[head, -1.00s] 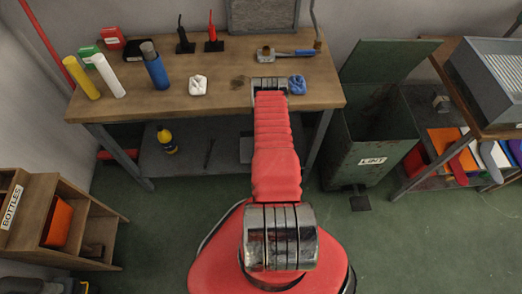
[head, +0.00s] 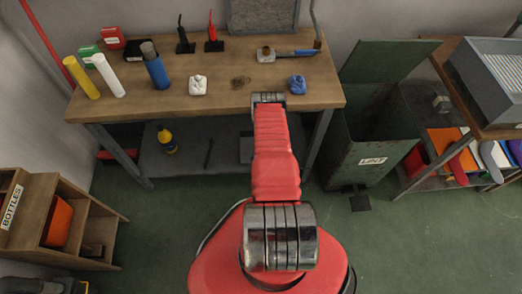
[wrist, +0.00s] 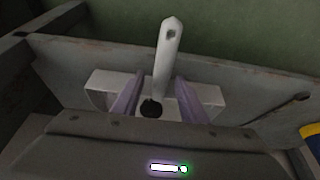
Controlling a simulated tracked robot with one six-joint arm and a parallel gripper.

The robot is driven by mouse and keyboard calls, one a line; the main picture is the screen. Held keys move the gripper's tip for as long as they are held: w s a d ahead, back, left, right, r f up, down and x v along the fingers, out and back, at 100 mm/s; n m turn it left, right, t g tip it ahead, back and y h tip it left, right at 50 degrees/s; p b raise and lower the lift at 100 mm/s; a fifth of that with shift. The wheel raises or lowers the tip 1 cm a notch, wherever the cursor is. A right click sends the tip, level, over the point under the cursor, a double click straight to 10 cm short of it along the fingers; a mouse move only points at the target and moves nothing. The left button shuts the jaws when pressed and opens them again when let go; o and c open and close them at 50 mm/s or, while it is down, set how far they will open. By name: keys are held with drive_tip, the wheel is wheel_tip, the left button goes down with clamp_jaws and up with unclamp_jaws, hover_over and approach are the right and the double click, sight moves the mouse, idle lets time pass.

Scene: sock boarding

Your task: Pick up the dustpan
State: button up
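In the wrist view a pale grey dustpan, with its long handle (wrist: 168,55) and wide pan (wrist: 100,88), lies on the lower shelf (wrist: 75,58). My gripper (wrist: 159,77) has its two purple-grey fingers apart, one on each side of the handle's lower part. I cannot tell whether either finger touches it. A dark round spot shows low between the fingers. In the head view part of the grey pan (head: 246,148) shows on the lower shelf beside my arm. My gripper is hidden there behind my red arm.
The bench top (head: 220,97) is above the shelf, with its front edge close to my arm. A yellow bottle (head: 166,140) and a thin dark rod (head: 209,154) are on the shelf to the left. A green lint bin (head: 365,150) stands right of the bench.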

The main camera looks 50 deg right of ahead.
clamp_jaws()
idle(0.4)
idle(0.4)
drive_tip(key=shift+r, duration=1.85)
drive_tip(key=s+a, duration=1.2)
drive_tip(key=a, duration=0.1)
drive_tip(key=shift+a, duration=0.25)
drive_tip(key=shift+w, duration=0.1)
